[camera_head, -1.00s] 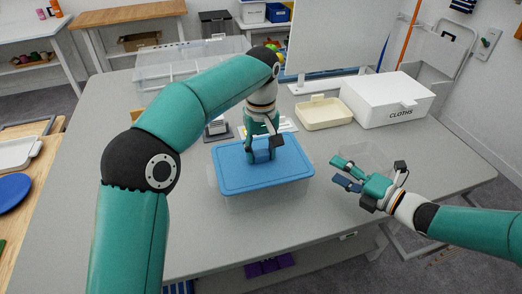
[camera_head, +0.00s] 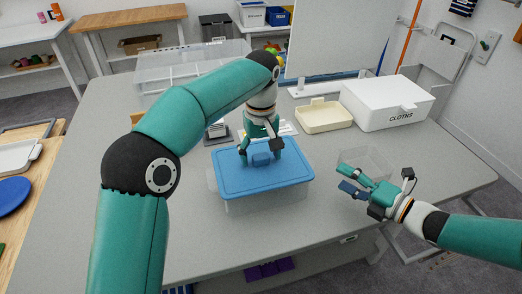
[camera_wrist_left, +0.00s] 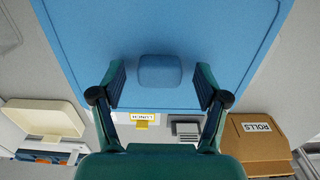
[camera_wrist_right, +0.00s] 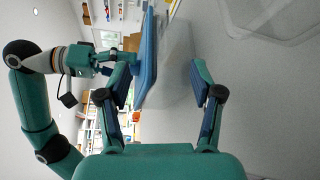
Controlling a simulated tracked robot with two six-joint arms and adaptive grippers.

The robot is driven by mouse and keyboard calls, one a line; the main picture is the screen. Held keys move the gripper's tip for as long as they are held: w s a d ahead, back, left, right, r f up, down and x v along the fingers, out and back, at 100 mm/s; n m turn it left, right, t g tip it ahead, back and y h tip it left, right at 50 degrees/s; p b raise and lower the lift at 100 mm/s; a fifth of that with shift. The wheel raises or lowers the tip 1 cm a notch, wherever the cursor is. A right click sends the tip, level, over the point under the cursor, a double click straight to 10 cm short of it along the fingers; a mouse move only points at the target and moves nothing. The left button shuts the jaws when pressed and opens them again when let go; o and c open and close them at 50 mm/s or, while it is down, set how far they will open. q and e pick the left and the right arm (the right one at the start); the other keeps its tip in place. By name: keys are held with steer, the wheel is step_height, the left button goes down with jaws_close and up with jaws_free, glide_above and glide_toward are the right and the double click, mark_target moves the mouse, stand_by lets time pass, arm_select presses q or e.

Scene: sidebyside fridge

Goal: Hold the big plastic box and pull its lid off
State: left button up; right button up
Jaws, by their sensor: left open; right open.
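The big plastic box (camera_head: 266,203) is clear and stands on the grey table with its blue lid (camera_head: 235,178) on top. The lid has a raised blue handle block (camera_head: 261,159), which also shows in the left wrist view (camera_wrist_left: 160,72). My left gripper (camera_head: 261,157) is open above the lid, its fingers on either side of the handle with gaps showing. My right gripper (camera_head: 347,178) is open and empty to the right of the box. In the right wrist view the box (camera_wrist_right: 172,65) shows beyond and between the right fingers, apart from them.
A small clear container (camera_head: 368,160) stands behind my right gripper. A cream tray (camera_head: 324,117) and a white CLOTHS box (camera_head: 388,100) are at the back right. A large clear divided bin (camera_head: 165,72) is at the back left. The table's front left is clear.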

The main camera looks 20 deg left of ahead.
arm_select(q)
steer(key=shift+r, duration=3.65)
steer(key=shift+f, duration=0.1)
